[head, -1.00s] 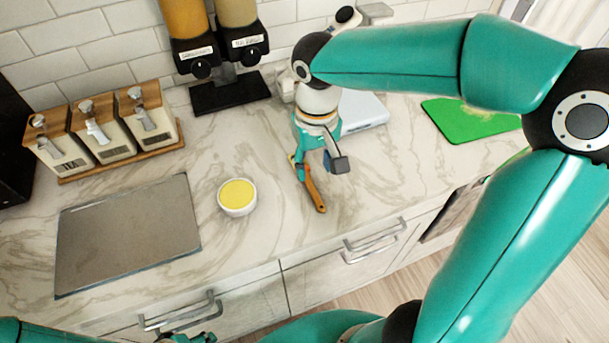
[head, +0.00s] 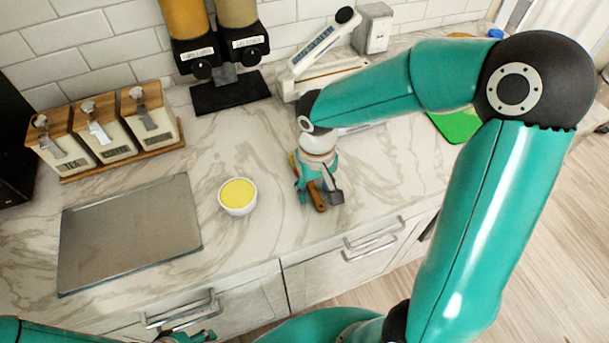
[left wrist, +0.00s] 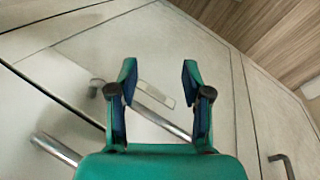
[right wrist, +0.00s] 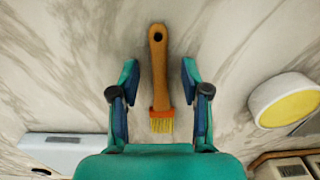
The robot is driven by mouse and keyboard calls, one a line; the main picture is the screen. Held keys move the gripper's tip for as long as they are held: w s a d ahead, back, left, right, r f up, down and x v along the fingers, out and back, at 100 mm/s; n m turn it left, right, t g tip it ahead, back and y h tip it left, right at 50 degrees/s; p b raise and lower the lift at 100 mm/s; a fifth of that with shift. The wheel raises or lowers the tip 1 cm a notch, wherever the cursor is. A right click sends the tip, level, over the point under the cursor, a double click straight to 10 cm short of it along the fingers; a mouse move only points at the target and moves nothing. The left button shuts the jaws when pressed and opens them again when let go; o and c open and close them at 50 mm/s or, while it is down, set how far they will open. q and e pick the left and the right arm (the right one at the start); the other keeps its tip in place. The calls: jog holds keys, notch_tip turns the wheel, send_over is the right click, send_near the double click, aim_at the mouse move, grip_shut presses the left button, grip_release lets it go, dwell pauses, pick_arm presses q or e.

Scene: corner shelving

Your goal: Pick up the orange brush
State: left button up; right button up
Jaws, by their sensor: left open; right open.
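The orange brush (right wrist: 158,75) lies on the marble counter, with a wooden-orange handle and yellow bristles. In the right wrist view it lies between the open fingers of my right gripper (right wrist: 160,82), its handle extending beyond the fingertips. In the head view the brush (head: 317,196) shows partly under my right gripper (head: 320,196), which hides some of it. The gripper points down and does not hold the brush; I cannot tell the exact height left. My left gripper (left wrist: 160,80) is open and empty in front of the cabinet fronts and a drawer handle, below the counter.
A white bowl with yellow contents (head: 237,205) stands left of the brush. A grey board (head: 130,233) lies further left. Wooden-lidded canisters (head: 101,131), dispensers (head: 222,58) and a white scale-like device (head: 325,72) stand behind. A green board (head: 456,124) lies at the right.

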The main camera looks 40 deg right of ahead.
jog(key=shift+f, duration=0.15)
dwell(0.3)
grip_shut()
